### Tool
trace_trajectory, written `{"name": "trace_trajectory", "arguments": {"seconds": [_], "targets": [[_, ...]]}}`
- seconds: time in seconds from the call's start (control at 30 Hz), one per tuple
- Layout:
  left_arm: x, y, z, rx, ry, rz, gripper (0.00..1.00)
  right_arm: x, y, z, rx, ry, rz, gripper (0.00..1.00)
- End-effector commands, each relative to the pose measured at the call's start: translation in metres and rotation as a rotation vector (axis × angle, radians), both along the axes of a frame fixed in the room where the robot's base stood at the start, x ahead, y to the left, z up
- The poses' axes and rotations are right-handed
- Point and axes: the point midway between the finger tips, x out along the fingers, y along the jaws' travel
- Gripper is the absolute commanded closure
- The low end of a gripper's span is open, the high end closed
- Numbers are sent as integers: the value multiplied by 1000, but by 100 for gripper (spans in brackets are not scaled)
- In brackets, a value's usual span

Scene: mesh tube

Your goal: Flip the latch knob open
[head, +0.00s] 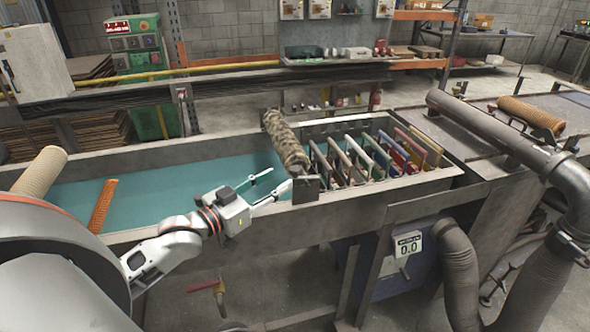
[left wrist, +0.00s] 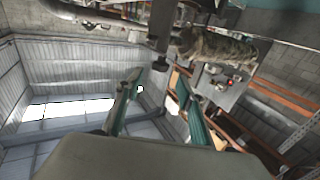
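My left gripper (head: 279,178) reaches in over the front edge of the trough, with its two fingers spread and nothing between them. A dark block or bracket (head: 307,190) stands on the trough's front rim, just right of the fingertips. In the left wrist view, a dark post ends in a small dark knob (left wrist: 160,64), which appears to be the latch knob. It lies just beyond and roughly between the open fingertips of my left gripper (left wrist: 156,80). I cannot tell whether either finger touches it. My right gripper is not in view.
A brown mesh-wrapped tube (head: 287,142) lies across the trough behind the bracket. Several coloured upright plates (head: 370,160) stand to its right. The teal trough floor (head: 170,190) is mostly clear on the left, with an orange tube (head: 102,206) lying there.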

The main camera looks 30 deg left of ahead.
Motion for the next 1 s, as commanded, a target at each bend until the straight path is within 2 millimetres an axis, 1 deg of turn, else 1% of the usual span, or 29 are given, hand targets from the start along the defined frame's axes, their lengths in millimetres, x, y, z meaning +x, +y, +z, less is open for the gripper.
{"name": "trace_trajectory", "arguments": {"seconds": [0.17, 0.4, 0.6, 0.8, 1.0], "targets": [[13, -2, 2, -6, -5, -1, 62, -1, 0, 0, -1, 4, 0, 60], [45, -9, 3, -3, -5, -1, 62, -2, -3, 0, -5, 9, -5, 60], [66, -14, 1, -4, -3, 0, 62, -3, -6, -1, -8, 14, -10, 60], [75, -16, 1, -2, -2, -1, 62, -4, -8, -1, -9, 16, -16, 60], [76, -16, 1, -2, -2, -1, 62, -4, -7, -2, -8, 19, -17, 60]]}}
